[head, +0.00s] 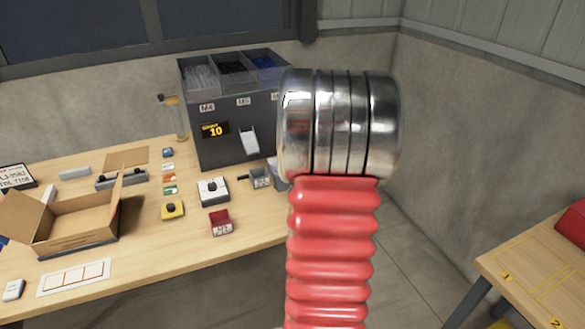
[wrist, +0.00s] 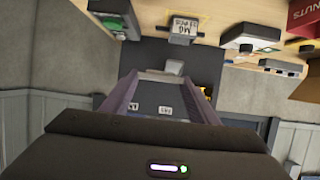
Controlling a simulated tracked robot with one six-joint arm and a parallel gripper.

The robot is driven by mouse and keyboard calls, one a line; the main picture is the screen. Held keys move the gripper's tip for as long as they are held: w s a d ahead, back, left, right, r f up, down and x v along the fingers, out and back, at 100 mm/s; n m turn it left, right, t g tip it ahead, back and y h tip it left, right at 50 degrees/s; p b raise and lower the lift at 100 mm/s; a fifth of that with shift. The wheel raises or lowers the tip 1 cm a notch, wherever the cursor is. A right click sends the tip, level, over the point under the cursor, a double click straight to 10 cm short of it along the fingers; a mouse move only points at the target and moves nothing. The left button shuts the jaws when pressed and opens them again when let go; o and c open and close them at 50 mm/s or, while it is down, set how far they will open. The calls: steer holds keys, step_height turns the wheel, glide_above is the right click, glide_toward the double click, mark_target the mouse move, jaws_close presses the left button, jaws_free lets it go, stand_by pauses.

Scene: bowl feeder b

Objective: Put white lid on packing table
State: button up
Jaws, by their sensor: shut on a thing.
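My gripper (wrist: 158,78) shows in the wrist view as two purple-grey fingers. It is shut on a thin pale piece at the fingertips; its edge is small and dim, and I cannot tell whether it is the white lid. In the head view my red and metal arm hides the gripper. A white square piece with a dark knob (head: 212,190) stands on the wooden table (head: 160,265); I cannot tell whether it is a lid. A second table (head: 500,262) with yellow numbered outlines is at the right. I cannot tell which is the packing table.
A dark feeder (head: 225,120) with a white chute stands at the back. An open carton (head: 75,228), a small red bin (head: 221,229), a yellow knobbed piece (head: 172,211) and a grey bin (head: 260,180) crowd the wooden table. Open floor lies between the tables.

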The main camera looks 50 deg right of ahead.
steer(key=w+a+n+t+y, duration=0.1)
steer(key=w+a, duration=0.4)
steer(key=a, duration=0.5)
steer(key=w+a+n+y, duration=0.2)
steer(key=w+a, duration=0.4)
steer(key=a, duration=0.5)
steer(key=w+a+n+t+y, duration=0.1)
steer(key=w+a, duration=0.4)
steer(key=a, duration=0.5)
steer(key=w+a+n+y, duration=0.1)
steer(key=a+n+y, duration=0.1)
steer(key=a, duration=1.3)
steer(key=shift+w+a+f+n+y, duration=0.35)
steer(key=shift+a+f+y, duration=0.1)
steer(key=shift+y, duration=0.25)
steer(key=shift+d, duration=0.2)
